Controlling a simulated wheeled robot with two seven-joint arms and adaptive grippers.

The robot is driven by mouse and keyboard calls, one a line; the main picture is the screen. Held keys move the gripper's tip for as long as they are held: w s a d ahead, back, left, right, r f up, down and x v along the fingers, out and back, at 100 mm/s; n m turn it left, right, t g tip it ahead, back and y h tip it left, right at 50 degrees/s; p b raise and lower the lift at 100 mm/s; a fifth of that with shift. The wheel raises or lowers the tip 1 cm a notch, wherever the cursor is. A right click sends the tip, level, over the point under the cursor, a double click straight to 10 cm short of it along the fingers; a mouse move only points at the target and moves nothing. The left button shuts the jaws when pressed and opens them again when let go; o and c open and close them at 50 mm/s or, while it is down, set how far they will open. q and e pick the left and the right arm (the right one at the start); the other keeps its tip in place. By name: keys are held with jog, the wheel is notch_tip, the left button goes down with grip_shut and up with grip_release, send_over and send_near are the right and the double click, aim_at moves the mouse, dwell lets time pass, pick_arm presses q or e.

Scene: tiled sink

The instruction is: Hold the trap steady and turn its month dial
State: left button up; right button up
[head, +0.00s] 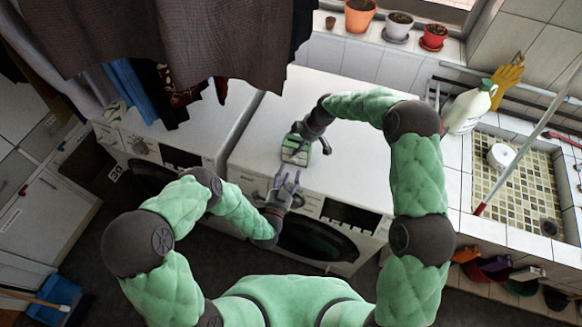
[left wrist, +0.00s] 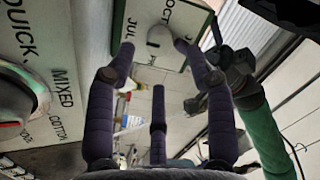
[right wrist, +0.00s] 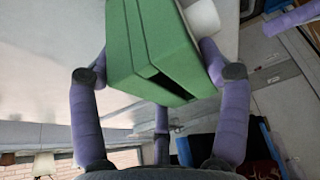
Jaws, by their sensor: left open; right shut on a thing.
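The trap (head: 295,152) is a green box with a pale, month-lettered face, on the front part of the right washing machine's white top. My right gripper (head: 306,143) is shut on its body; the green sides show between the fingers in the right wrist view (right wrist: 150,50). The month dial (left wrist: 160,38) is a round white knob on the lettered face, with OCT and JUL legible near it. My left gripper (head: 287,180) is open in front of the trap. Its fingertips lie on either side of the dial in the left wrist view; contact is unclear.
The right washing machine (head: 350,125) has free top around the trap. Its control panel, with a knob and printed words, is close beside my left gripper. Clothes (head: 190,35) hang over the left machine. A white bottle (head: 467,108) stands by the tiled sink at right.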

pick_arm(q)
jog(key=v, duration=0.8)
pick_arm(e)
jog(key=shift+s+f, duration=0.1)
jog(key=shift+s, duration=0.05)
jog(key=o, duration=1.2)
jog(key=shift+o, duration=0.2)
